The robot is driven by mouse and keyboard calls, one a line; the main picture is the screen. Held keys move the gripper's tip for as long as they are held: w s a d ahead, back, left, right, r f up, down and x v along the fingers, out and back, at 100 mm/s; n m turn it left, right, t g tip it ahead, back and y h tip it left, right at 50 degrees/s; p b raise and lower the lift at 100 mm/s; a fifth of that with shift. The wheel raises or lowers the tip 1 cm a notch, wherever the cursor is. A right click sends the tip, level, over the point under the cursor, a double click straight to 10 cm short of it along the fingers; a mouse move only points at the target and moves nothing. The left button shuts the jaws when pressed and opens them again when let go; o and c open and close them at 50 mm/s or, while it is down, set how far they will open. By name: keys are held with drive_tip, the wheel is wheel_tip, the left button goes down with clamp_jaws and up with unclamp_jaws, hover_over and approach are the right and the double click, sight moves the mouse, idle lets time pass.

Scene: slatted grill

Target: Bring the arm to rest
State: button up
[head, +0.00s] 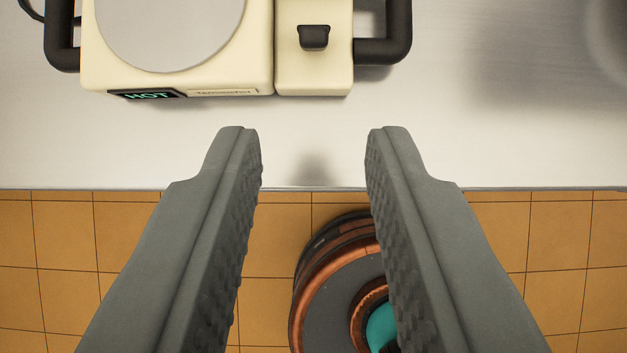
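My gripper (313,160) is in the head view, its two grey ridged fingers wide apart with nothing between them. The fingertips are over the front edge of the white counter (420,130). A cream appliance (315,75) with black side handles, a round grey plate and a green "HOT" display stands on the counter beyond the fingertips, apart from them. Its far part is cut off by the top of the picture. No slatted grill can be made out.
The counter's front edge runs across the picture, with orange floor tiles (60,240) below it. A shadowed rounded grey shape (610,40) is at the upper right, partly out of view.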

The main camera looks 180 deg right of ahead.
drive_tip(key=s+d+t, duration=0.5)
drive_tip(key=d, duration=0.7)
drive_tip(key=s+d+t, duration=0.5)
drive_tip(key=d, duration=0.7)
drive_tip(key=shift+s+r, duration=0.3)
